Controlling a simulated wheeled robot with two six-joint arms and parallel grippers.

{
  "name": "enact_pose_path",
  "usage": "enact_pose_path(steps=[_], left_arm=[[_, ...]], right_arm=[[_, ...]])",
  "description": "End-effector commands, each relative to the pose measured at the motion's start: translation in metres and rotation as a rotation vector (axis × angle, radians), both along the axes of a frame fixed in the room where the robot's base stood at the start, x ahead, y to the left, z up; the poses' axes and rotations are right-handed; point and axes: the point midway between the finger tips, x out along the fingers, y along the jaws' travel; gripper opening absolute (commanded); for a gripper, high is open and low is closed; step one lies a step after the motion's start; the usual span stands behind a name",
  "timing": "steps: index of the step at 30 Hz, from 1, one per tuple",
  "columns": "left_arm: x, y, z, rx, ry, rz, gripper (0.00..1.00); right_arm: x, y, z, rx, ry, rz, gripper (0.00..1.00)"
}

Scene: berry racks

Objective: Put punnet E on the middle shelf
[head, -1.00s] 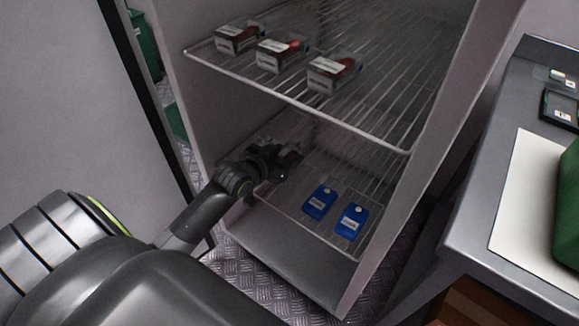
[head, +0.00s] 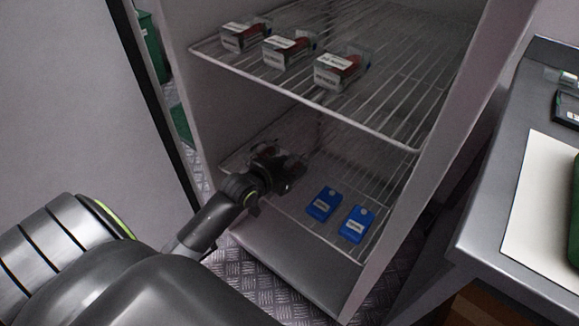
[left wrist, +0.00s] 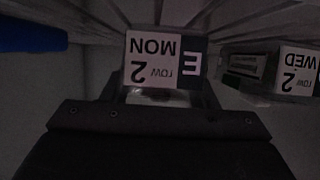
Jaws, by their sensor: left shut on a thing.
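In the head view my left gripper (head: 283,178) is over the left part of the lower shelf (head: 300,228) and largely hides the punnet. The wire shelf above (head: 385,136) bears three punnets (head: 340,72) near its front left. I cannot tell whether punnet E touches the lower shelf. My right gripper is not in view.
Two blue packs (head: 325,203) lie on the lower shelf, right of the gripper. Another punnet (left wrist: 300,70), labelled WED, stands close by in the left wrist view. The upper wire shelf has free room at its right. A grey counter (head: 490,215) stands at right.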

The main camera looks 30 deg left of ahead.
Motion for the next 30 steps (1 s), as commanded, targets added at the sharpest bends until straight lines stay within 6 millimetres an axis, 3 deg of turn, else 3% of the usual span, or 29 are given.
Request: enact_pose_path(steps=[11, 12, 16, 25, 30], left_arm=[[0.0002, -0.0001, -0.0019, 0.000, -0.001, 0.000, 0.29], [0.0001, 0.0000, -0.0020, 0.000, -0.001, 0.000, 0.57], [0.0000, 0.0000, -0.0018, 0.000, 0.000, 0.000, 0.74], [0.0001, 0.0000, -0.0013, 0.000, -0.001, 0.000, 0.75], [-0.0031, 0.0005, 0.0022, 0.001, 0.000, 0.001, 0.75]], right_arm=[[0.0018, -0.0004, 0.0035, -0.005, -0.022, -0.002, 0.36], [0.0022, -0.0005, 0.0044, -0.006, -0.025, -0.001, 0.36], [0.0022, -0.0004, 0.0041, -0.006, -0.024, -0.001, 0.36], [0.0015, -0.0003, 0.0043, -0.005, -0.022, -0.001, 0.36], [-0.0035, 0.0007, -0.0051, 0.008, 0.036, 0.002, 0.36]])
